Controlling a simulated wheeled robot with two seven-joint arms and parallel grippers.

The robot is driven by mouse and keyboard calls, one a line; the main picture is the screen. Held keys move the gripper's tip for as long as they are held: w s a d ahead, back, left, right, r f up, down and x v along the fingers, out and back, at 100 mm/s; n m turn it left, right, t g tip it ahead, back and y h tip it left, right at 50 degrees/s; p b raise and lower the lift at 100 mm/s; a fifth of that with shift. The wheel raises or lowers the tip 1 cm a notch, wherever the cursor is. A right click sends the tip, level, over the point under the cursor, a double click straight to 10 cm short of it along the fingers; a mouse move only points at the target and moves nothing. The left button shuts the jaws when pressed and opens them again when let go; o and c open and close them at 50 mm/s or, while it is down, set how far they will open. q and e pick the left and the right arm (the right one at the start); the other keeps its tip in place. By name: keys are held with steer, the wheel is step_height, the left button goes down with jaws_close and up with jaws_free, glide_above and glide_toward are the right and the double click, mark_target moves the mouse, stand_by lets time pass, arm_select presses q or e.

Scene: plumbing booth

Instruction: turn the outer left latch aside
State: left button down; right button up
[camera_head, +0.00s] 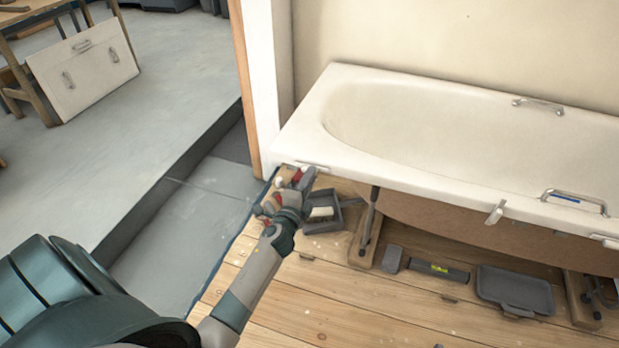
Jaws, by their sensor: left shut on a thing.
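The white bathtub (300,128) stands along the wall. The outer left latch (318,168) is a small pale piece under the tub's front rim near its left end, partly hidden by my gripper. My left gripper (303,178) reaches up to it from the lower left and is shut on it. Its dark fingers cover most of the latch, so its exact angle is hard to tell. Another pale latch (496,212) hangs tilted below the rim further right, and one more (604,240) shows at the right edge. My right gripper is not in view.
A grey tray (325,222) with a pale item lies on the wooden floor beside my gripper. A black-and-yellow tool (438,270) and a dark pan (515,290) lie below the tub. A white panel (85,70) with handles leans at the upper left.

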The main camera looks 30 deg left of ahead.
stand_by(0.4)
arm_select(q)
steer(key=c, duration=1.8)
jaws_free()
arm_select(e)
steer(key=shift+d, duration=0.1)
arm_select(q)
steer(key=shift+o, duration=0.2)
